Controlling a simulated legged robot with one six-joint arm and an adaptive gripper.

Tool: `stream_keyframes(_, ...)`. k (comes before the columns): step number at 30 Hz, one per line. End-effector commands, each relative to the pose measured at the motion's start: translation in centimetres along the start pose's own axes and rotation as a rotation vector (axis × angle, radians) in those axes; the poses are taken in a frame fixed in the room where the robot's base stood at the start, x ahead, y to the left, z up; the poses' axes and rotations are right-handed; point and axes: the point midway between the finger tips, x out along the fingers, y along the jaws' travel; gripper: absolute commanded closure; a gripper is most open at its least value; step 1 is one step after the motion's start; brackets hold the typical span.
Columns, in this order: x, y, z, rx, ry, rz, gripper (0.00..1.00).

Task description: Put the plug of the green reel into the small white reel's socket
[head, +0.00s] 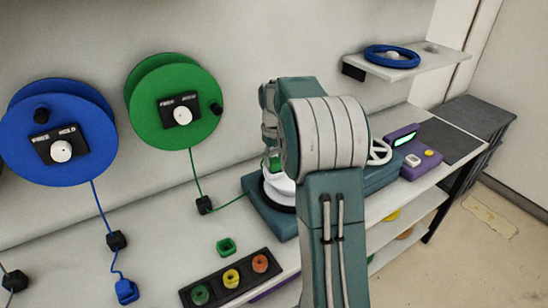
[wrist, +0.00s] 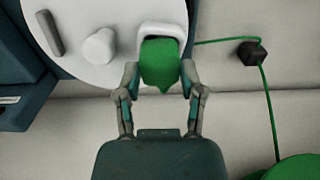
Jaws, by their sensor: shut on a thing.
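The green plug (wrist: 160,63) is between the two fingers of my gripper (wrist: 160,76) in the wrist view. The plug's far end meets the white socket frame (wrist: 163,30) on the small white reel (wrist: 85,50); how deep it sits I cannot tell. In the head view the white reel (head: 281,186) shows only in part behind my arm, with a bit of green above it. The green reel (head: 150,112) hangs on the wall, and its cord runs down through a black block (head: 204,205) toward the white reel. My fingers are hidden in the head view.
A blue reel (head: 50,160) hangs at the left, with its blue plug (head: 126,291) below. A dark tray (head: 215,301) holds coloured rings, and a loose green piece (head: 226,246) lies near it. A purple device (head: 418,160) stands at the right, below a shelf (head: 425,63) with a blue ring.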

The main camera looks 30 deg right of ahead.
Motion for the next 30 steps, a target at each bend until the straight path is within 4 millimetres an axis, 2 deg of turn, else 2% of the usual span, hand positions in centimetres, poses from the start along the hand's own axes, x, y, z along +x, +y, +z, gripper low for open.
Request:
stream_keyframes(3,-0.03,0.0,-0.01,0.0,0.0,0.0,0.84)
stream_keyframes(4,-0.03,0.0,-0.01,0.0,0.001,0.0,0.36)
stream_keyframes(6,-0.04,0.0,-0.01,0.0,0.001,0.0,0.09)
stream_keyframes(16,-0.04,0.0,-0.01,0.0,0.001,0.0,0.09)
stream_keyframes(17,-0.02,0.0,-0.01,0.0,0.0,0.0,0.0)
stream_keyframes(30,-0.35,0.01,-0.04,0.0,0.002,0.001,0.0)
